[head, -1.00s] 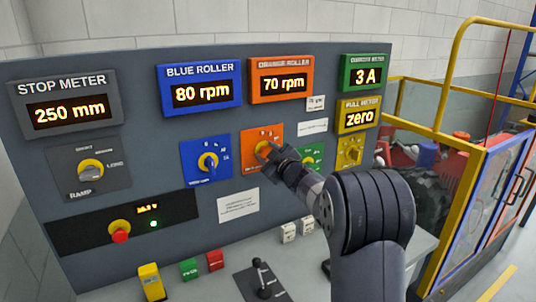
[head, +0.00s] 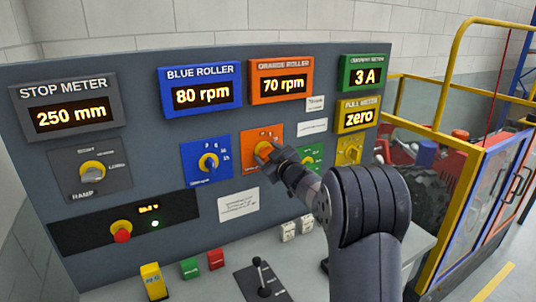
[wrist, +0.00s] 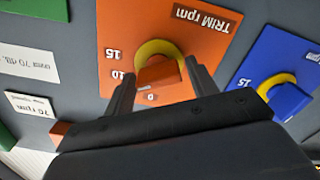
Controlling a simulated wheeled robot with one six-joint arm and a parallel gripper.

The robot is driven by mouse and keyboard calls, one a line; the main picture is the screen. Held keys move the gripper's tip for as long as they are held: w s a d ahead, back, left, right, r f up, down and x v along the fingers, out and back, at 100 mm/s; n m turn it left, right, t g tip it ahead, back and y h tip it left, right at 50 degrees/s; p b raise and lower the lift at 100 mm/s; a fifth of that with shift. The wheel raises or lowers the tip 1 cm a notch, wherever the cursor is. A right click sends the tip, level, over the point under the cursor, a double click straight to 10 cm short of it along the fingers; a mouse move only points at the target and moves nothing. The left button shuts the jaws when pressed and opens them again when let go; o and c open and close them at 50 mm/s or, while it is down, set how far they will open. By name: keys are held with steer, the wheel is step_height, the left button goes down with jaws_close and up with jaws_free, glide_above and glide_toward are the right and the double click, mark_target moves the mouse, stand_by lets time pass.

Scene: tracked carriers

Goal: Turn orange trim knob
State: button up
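The orange trim knob (head: 263,149), an orange grip on a yellow collar, sits on the orange plate (head: 250,168) under the orange roller display (head: 282,85), which reads 70 rpm. In the wrist view the knob (wrist: 160,75) appears upside down on its plate (wrist: 200,50), marked TRIM rpm, with 0, 10 and 15 legible. My gripper (head: 276,154) is at the knob. In the wrist view my gripper's fingers (wrist: 158,78) stand on both sides of the orange grip, seemingly against it. The knob's near end is partly hidden by my gripper.
The blue knob (head: 208,162) is to the left, and a green plate (head: 311,157) and a yellow knob (head: 351,154) are to the right. A red stop button (head: 122,235) is at lower left. A black lever (head: 262,275) stands on the desk below my arm.

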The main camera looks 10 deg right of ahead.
steer(key=shift+o, duration=0.7)
steer(key=b+v, duration=0.2)
steer(key=v, duration=0.8)
steer(key=shift+s+b, duration=0.4)
steer(key=shift+d, duration=0.1)
steer(key=p+x, duration=0.3)
steer(key=x, duration=0.8)
steer(key=shift+f+b, duration=0.1)
steer(key=shift+b, duration=0.35)
steer(key=shift+s+n, duration=0.1)
steer(key=shift+n, duration=0.4)
